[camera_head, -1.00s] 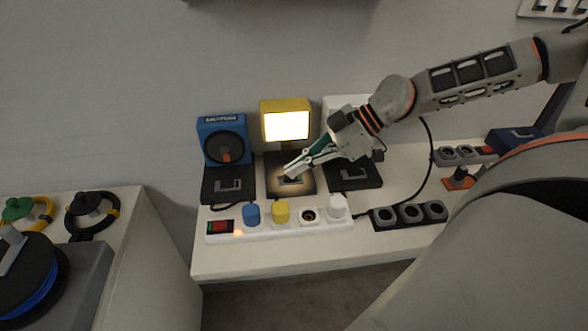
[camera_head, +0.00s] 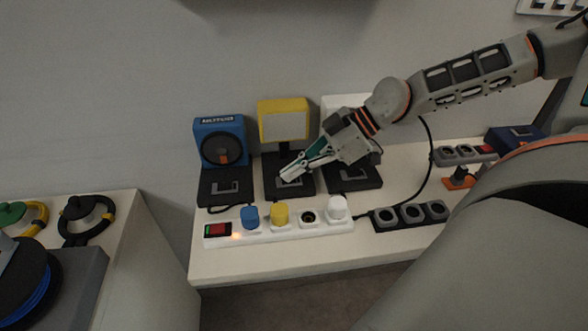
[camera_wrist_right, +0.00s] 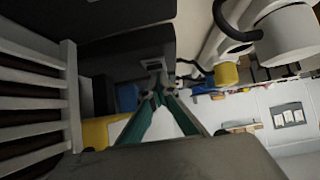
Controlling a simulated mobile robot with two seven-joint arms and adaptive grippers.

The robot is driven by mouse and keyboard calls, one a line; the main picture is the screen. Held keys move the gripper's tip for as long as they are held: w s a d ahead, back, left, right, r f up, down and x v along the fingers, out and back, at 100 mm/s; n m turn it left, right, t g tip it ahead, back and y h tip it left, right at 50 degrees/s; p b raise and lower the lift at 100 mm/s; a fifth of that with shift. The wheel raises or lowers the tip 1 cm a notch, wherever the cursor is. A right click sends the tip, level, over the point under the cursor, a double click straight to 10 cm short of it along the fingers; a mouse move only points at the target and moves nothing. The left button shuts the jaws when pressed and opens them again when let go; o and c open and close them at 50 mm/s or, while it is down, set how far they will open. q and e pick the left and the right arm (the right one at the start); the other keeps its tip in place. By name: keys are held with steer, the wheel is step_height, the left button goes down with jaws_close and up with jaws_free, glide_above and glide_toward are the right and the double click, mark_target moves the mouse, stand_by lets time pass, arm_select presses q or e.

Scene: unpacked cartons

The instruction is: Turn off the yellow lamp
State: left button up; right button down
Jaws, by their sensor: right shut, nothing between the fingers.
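The yellow lamp (camera_head: 284,121) stands on a black base (camera_head: 290,188) at the back of the white table. Its panel is grey and unlit. My right gripper (camera_head: 284,178) is shut and empty, with its fingertips over the switch area of the lamp's base. Whether the tips touch the switch I cannot tell. In the right wrist view the shut fingertips (camera_wrist_right: 158,92) are close to the black base, and part of the yellow lamp (camera_wrist_right: 97,132) shows at the lower left. My left gripper is not in view.
A blue motor unit (camera_head: 221,143) stands left of the lamp. In front lies a white power strip (camera_head: 262,236) with a red switch, a blue plug, a yellow plug (camera_head: 280,214) and a white plug. A black socket strip (camera_head: 410,216) lies to the right.

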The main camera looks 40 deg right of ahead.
steer(key=shift+w+a+b, duration=0.25)
steer(key=shift+a+b, duration=0.05)
steer(key=shift+a, duration=0.15)
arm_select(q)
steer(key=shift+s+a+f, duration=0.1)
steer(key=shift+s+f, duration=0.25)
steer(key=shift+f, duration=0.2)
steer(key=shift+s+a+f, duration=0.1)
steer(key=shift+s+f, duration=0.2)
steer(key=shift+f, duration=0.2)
arm_select(e)
steer(key=shift+w+a+r, duration=0.1)
steer(key=shift+r, duration=0.1)
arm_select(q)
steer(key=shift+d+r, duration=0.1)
